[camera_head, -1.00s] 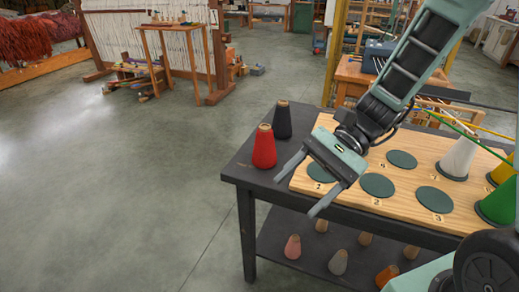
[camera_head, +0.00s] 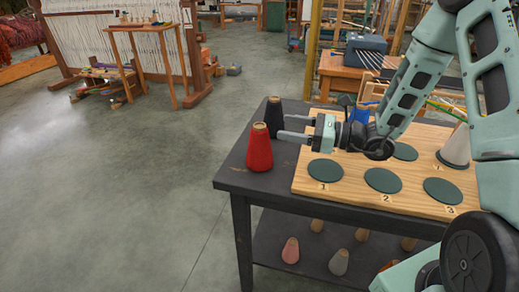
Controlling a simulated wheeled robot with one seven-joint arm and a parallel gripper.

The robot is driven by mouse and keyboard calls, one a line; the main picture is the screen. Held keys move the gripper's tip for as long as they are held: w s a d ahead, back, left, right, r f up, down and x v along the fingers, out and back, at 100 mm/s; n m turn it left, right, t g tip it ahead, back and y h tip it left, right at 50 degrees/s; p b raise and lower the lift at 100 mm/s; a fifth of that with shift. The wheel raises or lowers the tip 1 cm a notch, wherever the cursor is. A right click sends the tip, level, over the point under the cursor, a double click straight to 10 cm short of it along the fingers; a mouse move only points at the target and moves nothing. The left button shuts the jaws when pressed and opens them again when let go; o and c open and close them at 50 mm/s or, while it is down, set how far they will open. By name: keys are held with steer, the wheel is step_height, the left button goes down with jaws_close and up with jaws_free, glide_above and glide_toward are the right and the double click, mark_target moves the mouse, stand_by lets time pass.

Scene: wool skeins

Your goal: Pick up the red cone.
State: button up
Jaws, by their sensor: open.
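The red cone (camera_head: 260,150) stands upright near the left edge of the dark table (camera_head: 236,176). A black cone (camera_head: 274,117) stands just behind it. My gripper (camera_head: 287,127) is open and level, pointing left. Its fingers are spread, one toward the black cone's side and one toward the red cone's right side. I see nothing between the fingers. I cannot tell whether a fingertip touches either cone.
A wooden board (camera_head: 410,204) with green round pads (camera_head: 383,180) lies right of the cones. A white cone (camera_head: 456,147) stands on it, partly behind my arm. Several cones, including a pink one (camera_head: 290,251), stand on the lower shelf (camera_head: 310,265). Open floor lies left.

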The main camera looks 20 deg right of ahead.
mark_target(266, 127)
steer(key=x, duration=0.7)
steer(key=shift+s+a+f, duration=0.25)
steer(key=shift+s, duration=0.1)
steer(key=shift+w+a, duration=0.4)
steer(key=shift+a, duration=0.1)
jaws_close()
